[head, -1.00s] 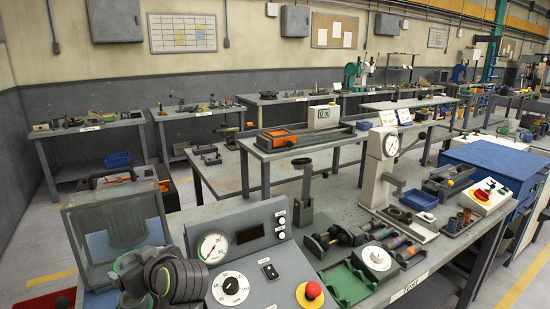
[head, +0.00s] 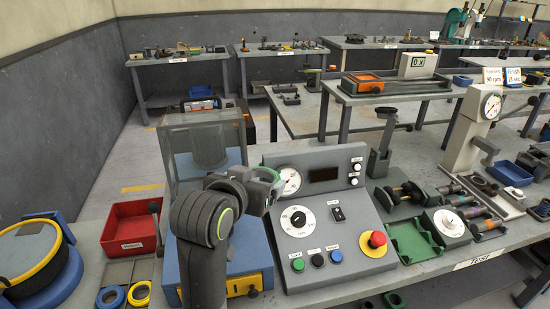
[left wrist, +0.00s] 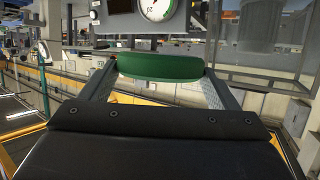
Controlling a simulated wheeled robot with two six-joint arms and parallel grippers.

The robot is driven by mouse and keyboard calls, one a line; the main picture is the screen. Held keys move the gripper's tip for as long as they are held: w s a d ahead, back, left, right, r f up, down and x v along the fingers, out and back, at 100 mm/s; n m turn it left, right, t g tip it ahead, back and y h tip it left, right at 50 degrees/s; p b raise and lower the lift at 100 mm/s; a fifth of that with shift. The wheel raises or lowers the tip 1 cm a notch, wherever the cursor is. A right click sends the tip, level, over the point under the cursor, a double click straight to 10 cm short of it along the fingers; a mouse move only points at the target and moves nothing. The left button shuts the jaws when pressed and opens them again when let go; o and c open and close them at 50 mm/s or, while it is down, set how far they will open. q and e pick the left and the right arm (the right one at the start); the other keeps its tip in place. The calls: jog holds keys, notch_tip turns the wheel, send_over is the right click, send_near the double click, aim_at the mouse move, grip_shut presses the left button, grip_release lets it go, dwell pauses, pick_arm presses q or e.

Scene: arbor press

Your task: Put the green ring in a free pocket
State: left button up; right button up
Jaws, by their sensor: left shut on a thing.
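The green ring (left wrist: 160,67) is held between the two fingers of my left gripper (left wrist: 158,75) in the left wrist view. In the head view, my left gripper (head: 266,180) is raised in front of the grey control panel, and the green edge of the ring shows at its tip. A grey tray (head: 118,272) with square divisions lies at the lower left of the head view. A blue ring (head: 110,298) and a yellow ring (head: 139,293) lie at its near side. The picture's bottom edge cuts this area off. My right gripper is not in view.
The control panel (head: 340,257) with dials and a red stop button (head: 376,241) stands right of my arm. A red bin (head: 130,231) and a round yellow-and-blue device (head: 30,255) stand left. A clear guarded box (head: 203,150) stands behind my arm.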

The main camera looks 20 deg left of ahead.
pick_arm(q)
jog(key=shift+a, duration=0.1)
jog(key=w+a+f+n+g+y, duration=0.1)
jog(key=a+f+n+g+y, duration=0.1)
jog(key=a+n+y, duration=0.1)
jog(key=w+a+f+n+g+y, duration=0.1)
jog(key=a+n+g+y, duration=0.2)
jog(key=a+n+y, duration=0.1)
jog(key=w+a+f+n+g+y, duration=0.1)
jog(key=a+f+n+g+y, duration=0.1)
jog(key=a+n+g+y, duration=0.1)
jog(key=shift+a+f+n+y, duration=0.2)
jog(key=shift+a+n+y, duration=0.15)
jog(key=shift+n+y, duration=0.35)
jog(key=shift+a+f+n+y, duration=0.15)
jog(key=shift+a+n+y, duration=0.25)
jog(key=shift+n, duration=0.5)
jog(key=shift+s+a+r+n+g+y, duration=0.1)
jog(key=shift+a+n+g+y, duration=0.1)
jog(key=shift+n+g, duration=0.25)
jog(key=shift+s+a+n+g+y, duration=0.1)
jog(key=shift+n+g+y, duration=0.1)
jog(key=shift+n+g, duration=0.2)
jog(key=shift+d, duration=0.1)
